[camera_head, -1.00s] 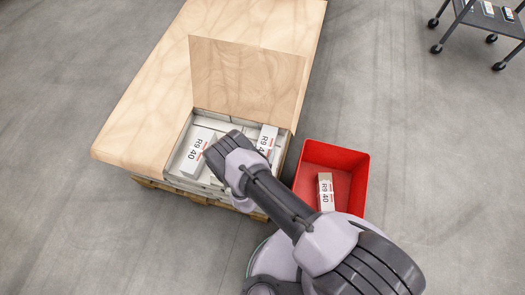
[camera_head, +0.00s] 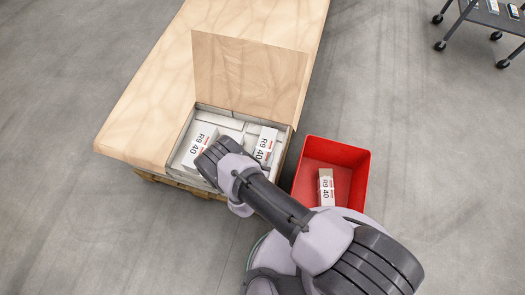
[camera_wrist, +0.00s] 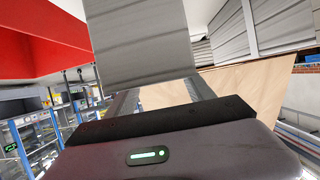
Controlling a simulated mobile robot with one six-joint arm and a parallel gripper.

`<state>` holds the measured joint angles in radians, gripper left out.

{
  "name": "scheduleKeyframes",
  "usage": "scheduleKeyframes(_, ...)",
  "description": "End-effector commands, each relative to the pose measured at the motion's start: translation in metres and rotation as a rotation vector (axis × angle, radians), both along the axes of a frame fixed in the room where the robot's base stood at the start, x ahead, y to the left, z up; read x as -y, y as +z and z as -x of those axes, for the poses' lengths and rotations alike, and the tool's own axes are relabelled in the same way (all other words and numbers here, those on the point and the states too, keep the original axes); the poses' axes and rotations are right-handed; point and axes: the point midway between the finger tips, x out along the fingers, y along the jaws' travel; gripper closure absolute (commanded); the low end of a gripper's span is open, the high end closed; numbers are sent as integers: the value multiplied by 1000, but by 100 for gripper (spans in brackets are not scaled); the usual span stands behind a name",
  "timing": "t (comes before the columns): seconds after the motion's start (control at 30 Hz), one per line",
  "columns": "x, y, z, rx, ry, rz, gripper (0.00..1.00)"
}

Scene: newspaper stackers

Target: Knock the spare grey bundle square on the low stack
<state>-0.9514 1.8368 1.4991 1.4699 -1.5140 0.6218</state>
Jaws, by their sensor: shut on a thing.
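The low stack (camera_head: 229,125) of pale bundles lies in the open bay at the near end of the wooden-topped pallet. Two white packs marked R9 40 sit on it, a left one (camera_head: 199,139) and a right one (camera_head: 265,145). My gripper (camera_wrist: 158,82) is shut on a grey layered bundle (camera_wrist: 146,38), which fills the upper middle of the wrist view. In the head view my wrist hangs over the front of the stack and hides the jaws, the held bundle and part of the stack. I cannot tell whether the bundle touches the stack.
An upright wooden panel (camera_head: 250,75) stands behind the stack, and a wooden top (camera_head: 150,105) lies to its left. A red bin (camera_head: 343,150) holding another R9 40 pack (camera_head: 326,187) stands at the right. A dark trolley (camera_head: 487,18) is at the far right. Grey floor is clear around.

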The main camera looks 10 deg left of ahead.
Motion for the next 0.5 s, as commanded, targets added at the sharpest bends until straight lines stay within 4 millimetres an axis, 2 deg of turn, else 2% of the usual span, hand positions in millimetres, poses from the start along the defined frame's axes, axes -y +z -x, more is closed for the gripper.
scheduleKeyframes(0.23, -1, 7, -1, 2, 1, -1, 100)
scheduleKeyframes(0.5, -1, 34, -1, 2, 1, -1, 100)
